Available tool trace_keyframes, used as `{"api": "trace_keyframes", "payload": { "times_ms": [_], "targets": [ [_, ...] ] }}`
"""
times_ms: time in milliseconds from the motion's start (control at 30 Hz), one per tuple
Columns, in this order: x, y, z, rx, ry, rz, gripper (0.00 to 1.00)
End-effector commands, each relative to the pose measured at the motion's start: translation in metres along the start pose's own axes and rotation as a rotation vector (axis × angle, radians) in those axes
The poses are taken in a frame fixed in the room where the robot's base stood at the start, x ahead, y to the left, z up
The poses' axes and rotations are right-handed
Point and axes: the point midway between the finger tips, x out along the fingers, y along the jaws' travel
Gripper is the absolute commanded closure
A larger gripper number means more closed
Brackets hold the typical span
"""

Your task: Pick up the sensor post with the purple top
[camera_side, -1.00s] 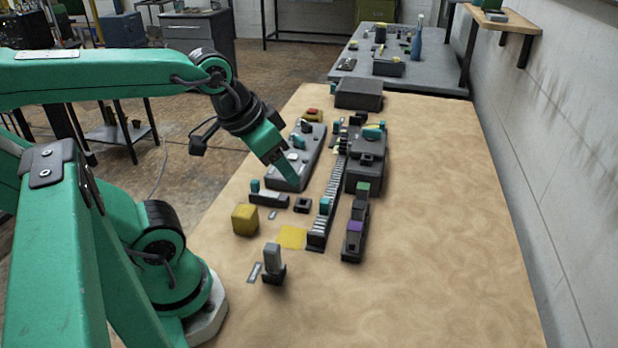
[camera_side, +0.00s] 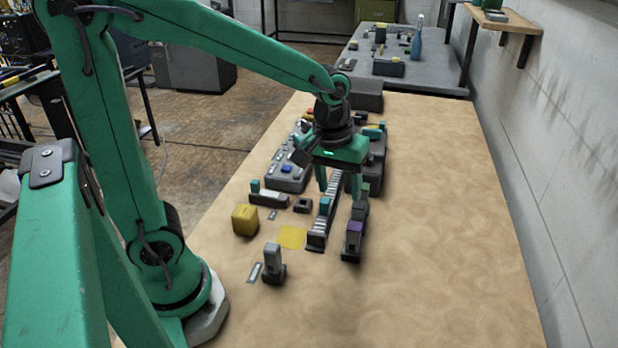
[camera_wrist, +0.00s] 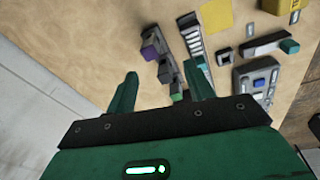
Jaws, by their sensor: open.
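The sensor post with the purple top (camera_side: 354,228) stands at the near end of a short dark row of posts. Its purple top also shows in the wrist view (camera_wrist: 149,52), left of the middle. My gripper (camera_side: 340,187) points down, open and empty, above the roller track and the far part of that row. In the wrist view my gripper's fingers (camera_wrist: 160,88) are spread apart, with the purple top beyond their tips. A green-topped post (camera_wrist: 177,97) shows between the fingers. I see no contact with the purple-topped post.
A grey roller track (camera_side: 318,235) carrying a teal block (camera_side: 324,204) runs just left of the row. A yellow block (camera_side: 245,220), a yellow patch (camera_side: 292,237) and a grey upright post (camera_side: 272,262) lie further left. The tabletop is bare to the right and front.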

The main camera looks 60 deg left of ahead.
Motion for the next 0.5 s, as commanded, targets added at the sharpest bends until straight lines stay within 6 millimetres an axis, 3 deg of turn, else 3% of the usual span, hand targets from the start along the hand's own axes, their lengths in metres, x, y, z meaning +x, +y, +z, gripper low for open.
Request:
{"api": "trace_keyframes", "payload": {
  "times_ms": [300, 500],
  "targets": [
    [0.05, 0.023, -0.013, -0.175, -0.086, -0.075, 0.47],
    [0.064, 0.029, -0.015, -0.227, -0.105, -0.099, 0.47]
  ]
}}
